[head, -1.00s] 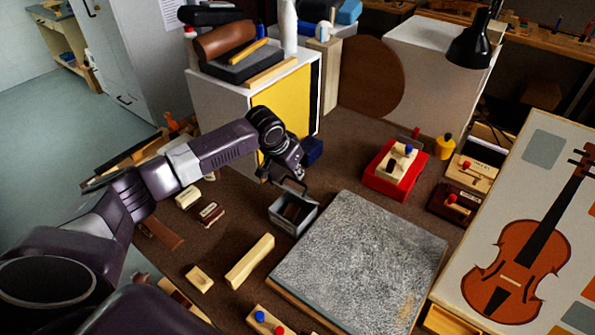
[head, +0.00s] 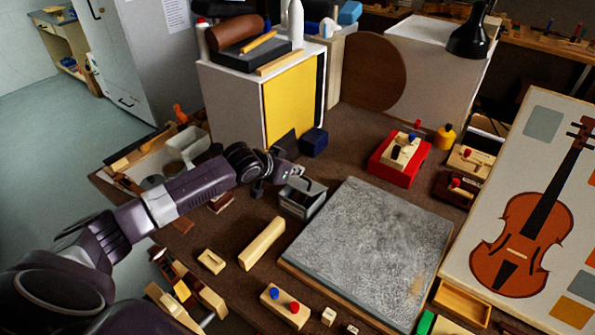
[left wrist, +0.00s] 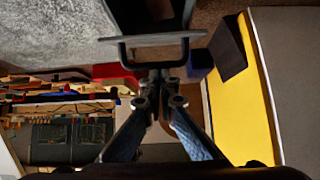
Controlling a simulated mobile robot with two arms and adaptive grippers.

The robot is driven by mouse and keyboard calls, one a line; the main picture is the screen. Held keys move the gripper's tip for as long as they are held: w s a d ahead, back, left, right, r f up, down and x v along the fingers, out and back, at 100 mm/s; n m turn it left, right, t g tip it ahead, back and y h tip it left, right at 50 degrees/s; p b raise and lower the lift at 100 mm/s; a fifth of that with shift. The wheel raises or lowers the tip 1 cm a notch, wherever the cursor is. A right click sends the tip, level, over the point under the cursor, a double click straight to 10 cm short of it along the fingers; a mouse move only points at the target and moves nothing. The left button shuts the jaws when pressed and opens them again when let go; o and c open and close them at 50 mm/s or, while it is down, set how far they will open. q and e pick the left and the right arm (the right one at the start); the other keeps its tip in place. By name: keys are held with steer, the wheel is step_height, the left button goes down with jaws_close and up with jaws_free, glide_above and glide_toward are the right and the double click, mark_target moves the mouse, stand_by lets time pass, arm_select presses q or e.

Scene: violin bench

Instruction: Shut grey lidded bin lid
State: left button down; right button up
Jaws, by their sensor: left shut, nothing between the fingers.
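The grey lidded bin (head: 302,205) is a small open-topped box beside the left corner of the grey stone slab. Its dark inside shows in the head view, and its lid stands raised at the back, partly hidden by my gripper. My left gripper (head: 284,176) is at the bin's back left edge, by the lid. In the left wrist view my left gripper (left wrist: 160,82) is shut and empty. Its tips are close to a thin grey edge with a dark loop, seemingly the lid; I cannot tell whether they touch. My right gripper is not in view.
The stone slab (head: 370,250) lies right of the bin. A wooden block (head: 262,243) lies in front of it. A dark blue box (head: 314,142) and a white cabinet with a yellow panel (head: 290,105) stand behind. A red box (head: 400,160) is farther right.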

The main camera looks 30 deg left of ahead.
mark_target(292, 186)
arm_select(q)
steer(key=shift+s+f+t+b, duration=0.3)
steer(key=shift+s+f+t, duration=0.1)
steer(key=shift+f, duration=0.45)
steer(key=shift+s+f+t, duration=0.1)
steer(key=shift+f+t, duration=0.2)
steer(key=shift+f, duration=0.05)
steer(key=shift+s+f+t+b, duration=0.1)
steer(key=shift+f+t+b, duration=0.2)
steer(key=shift+t+b, duration=0.15)
steer(key=shift+s+a, duration=0.1)
steer(key=shift+s, duration=0.3)
steer(key=shift+s+a+f, duration=0.1)
steer(key=shift+s+f, duration=0.45)
steer(key=shift+f, duration=0.45)
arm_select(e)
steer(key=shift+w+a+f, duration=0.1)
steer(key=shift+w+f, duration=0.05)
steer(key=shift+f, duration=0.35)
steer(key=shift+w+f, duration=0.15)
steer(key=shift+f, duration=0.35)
